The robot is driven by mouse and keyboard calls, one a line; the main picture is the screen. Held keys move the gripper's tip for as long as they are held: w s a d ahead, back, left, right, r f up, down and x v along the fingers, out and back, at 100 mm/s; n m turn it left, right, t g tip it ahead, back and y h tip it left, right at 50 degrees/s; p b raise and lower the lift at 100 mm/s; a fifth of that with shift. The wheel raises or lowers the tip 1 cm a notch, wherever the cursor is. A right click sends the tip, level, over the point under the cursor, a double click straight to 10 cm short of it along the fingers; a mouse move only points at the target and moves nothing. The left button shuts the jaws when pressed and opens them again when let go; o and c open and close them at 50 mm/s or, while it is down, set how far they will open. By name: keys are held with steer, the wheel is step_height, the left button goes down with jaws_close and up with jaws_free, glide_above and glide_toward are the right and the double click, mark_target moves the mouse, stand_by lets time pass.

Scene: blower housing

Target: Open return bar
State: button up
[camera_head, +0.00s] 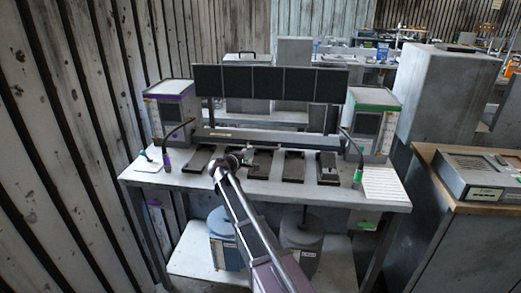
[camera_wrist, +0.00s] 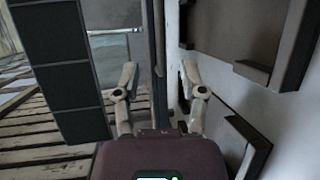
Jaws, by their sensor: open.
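My gripper (camera_head: 245,158) is over the middle of the workbench (camera_head: 190,180), just above the dark trays. In the wrist view its two fingers (camera_wrist: 160,88) are spread apart with nothing between them. A long dark segmented panel (camera_head: 270,82) stands above the back of the bench; it fills the left of the wrist view (camera_wrist: 65,75). A low grey bar (camera_head: 265,137) runs along the back of the bench under that panel. I cannot tell for certain which part is the return bar. My gripper touches neither the panel nor the grey bar.
Dark trays (camera_head: 294,165) lie along the bench. A purple-banded box (camera_head: 172,112) stands at left and a green-banded box (camera_head: 371,122) at right, each near a bent black stalk. A white sheet (camera_head: 384,184) lies at front right. Drums (camera_head: 302,232) stand below.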

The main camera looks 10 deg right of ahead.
mark_target(261, 147)
steer(key=b+x, duration=0.1)
steer(key=x, duration=0.9)
steer(key=shift+w+d+b, duration=0.1)
steer(key=shift+b, duration=0.25)
jaws_close()
